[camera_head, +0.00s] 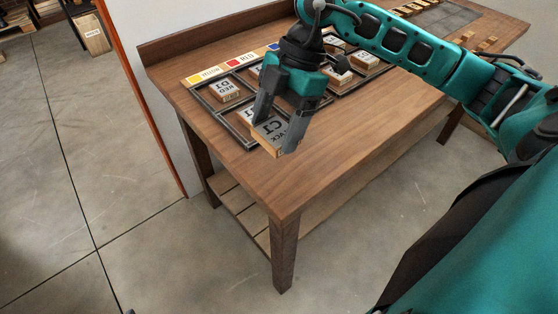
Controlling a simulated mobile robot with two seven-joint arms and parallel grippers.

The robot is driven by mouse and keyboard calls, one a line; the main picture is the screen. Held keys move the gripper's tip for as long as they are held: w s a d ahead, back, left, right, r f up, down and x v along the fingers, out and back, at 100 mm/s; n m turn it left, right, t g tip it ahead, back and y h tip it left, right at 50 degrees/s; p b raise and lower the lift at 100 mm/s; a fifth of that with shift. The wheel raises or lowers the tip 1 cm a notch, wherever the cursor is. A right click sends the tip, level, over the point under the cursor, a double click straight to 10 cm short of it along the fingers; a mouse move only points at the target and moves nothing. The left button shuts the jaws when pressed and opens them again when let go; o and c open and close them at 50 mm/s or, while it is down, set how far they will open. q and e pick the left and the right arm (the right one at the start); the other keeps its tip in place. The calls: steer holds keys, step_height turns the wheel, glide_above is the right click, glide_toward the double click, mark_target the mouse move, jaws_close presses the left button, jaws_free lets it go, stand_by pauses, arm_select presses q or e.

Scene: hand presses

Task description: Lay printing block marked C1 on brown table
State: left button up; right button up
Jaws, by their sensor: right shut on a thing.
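My right gripper (277,120) comes in from the right with its teal arm and is shut on the printing block marked C1 (269,133). The block is pale wood with a dark-lettered face, partly hidden by the fingers. It is held between the two grey fingers at the near edge of the dark divided frame; I cannot tell whether it touches the table. The brown table (340,140) has a bare wooden top to the right of the block. My left gripper does not show.
A grey mat (447,18) and small wooden pieces (487,44) lie at the table's far right. The table's front middle is clear.

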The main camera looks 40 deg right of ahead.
glide_above(271, 178)
steer(key=d, duration=0.2)
steer(key=f, duration=0.6)
steer(key=shift+a+b, duration=0.25)
steer(key=shift+b, duration=0.15)
step_height(271, 178, down, 4)
steer(key=shift+r+b, duration=0.1)
steer(key=shift+b, duration=0.3)
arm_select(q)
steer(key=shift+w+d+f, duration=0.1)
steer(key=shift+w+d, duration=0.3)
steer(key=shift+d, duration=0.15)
arm_select(e)
steer(key=shift+f, duration=0.25)
steer(key=o, duration=1.1)
arm_select(q)
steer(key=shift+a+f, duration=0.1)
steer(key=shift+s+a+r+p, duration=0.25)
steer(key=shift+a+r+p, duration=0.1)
steer(key=shift+p, duration=0.6)
arm_select(e)
steer(key=v, duration=1.2)
steer(key=shift+r, duration=0.1)
steer(key=shift+a, duration=0.1)
